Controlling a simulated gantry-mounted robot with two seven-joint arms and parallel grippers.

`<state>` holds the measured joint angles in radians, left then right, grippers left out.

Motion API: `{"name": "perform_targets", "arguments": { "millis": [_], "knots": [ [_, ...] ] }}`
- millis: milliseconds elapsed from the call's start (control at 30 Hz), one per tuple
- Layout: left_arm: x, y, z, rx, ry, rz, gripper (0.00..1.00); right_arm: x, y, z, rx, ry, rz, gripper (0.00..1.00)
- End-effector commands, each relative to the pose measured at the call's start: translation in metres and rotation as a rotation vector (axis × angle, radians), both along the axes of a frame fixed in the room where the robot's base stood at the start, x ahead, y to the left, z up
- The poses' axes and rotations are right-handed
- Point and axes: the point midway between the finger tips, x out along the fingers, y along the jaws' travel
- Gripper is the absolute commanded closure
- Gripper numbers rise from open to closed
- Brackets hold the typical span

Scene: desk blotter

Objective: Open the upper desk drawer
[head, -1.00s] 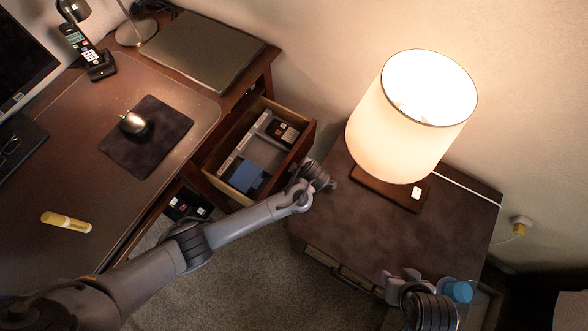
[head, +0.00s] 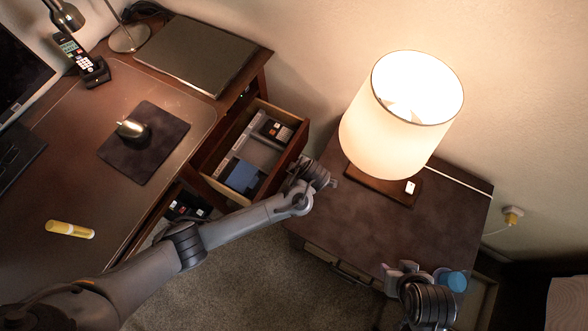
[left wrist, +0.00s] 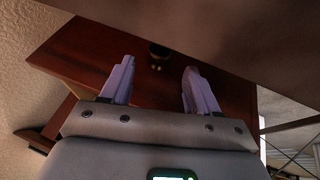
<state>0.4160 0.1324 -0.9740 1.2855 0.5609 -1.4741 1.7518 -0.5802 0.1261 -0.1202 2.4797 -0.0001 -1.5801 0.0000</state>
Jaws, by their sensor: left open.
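The upper desk drawer (head: 240,180) stands pulled out from the desk's right side in the head view. It holds a grey tray with dark and blue items. My left gripper (head: 312,174) is just outside the drawer's front panel. In the left wrist view the reddish-brown drawer front (left wrist: 80,55) shows a dark round knob (left wrist: 157,52). My left gripper's fingers (left wrist: 159,68) are spread apart, with the knob beyond and between the tips; contact is not visible. My right gripper (head: 403,268) is over the nightstand's front edge; its finger gap is unclear.
A nightstand (head: 340,225) with a lit lamp (head: 395,125) stands right of the drawer, close to my left wrist. A blue cup (head: 455,281) is beside my right gripper. Dark items (head: 186,207) show in an opening below the drawer. Carpet (head: 260,255) lies between desk and nightstand.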

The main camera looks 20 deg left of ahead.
Motion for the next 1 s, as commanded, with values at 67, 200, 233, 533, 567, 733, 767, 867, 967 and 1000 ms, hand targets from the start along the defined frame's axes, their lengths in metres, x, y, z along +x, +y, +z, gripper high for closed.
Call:
{"name": "perform_targets", "arguments": {
  "millis": [67, 200, 233, 533, 567, 733, 767, 867, 967, 1000],
  "knots": [
    [-0.004, -0.005, 0.017, 0.000, -0.002, -0.002, 0.39, 0.000, 0.000, 0.010, -0.002, 0.000, 0.002, 0.57],
    [-0.011, -0.012, 0.034, -0.001, -0.001, -0.001, 0.39, 0.000, 0.000, 0.017, -0.001, 0.000, 0.001, 0.57],
    [-0.012, -0.013, 0.037, 0.000, -0.001, -0.001, 0.39, 0.000, 0.000, 0.019, -0.001, 0.000, 0.001, 0.57],
    [-0.018, -0.018, 0.050, 0.000, 0.000, -0.001, 0.39, 0.000, 0.001, 0.023, 0.004, 0.000, -0.003, 0.57],
    [-0.018, -0.018, 0.050, 0.000, 0.000, 0.000, 0.39, 0.000, 0.001, 0.023, 0.006, -0.001, -0.003, 0.57],
    [-0.018, -0.018, 0.050, 0.000, 0.001, 0.000, 0.39, 0.000, 0.002, 0.023, 0.009, -0.001, -0.005, 0.57],
    [-0.018, -0.018, 0.050, 0.000, 0.001, 0.000, 0.39, 0.000, 0.002, 0.023, 0.010, -0.001, -0.006, 0.57],
    [-0.018, -0.018, 0.050, 0.000, 0.001, 0.000, 0.39, 0.000, 0.002, 0.023, 0.010, -0.001, -0.006, 0.57],
    [-0.019, -0.019, 0.050, -0.002, 0.004, -0.005, 0.39, 0.000, 0.002, 0.023, 0.010, -0.001, -0.006, 0.57],
    [-0.021, -0.020, 0.049, -0.005, 0.011, -0.015, 0.39, 0.000, 0.002, 0.023, 0.010, -0.001, -0.006, 0.57]
  ]
}}
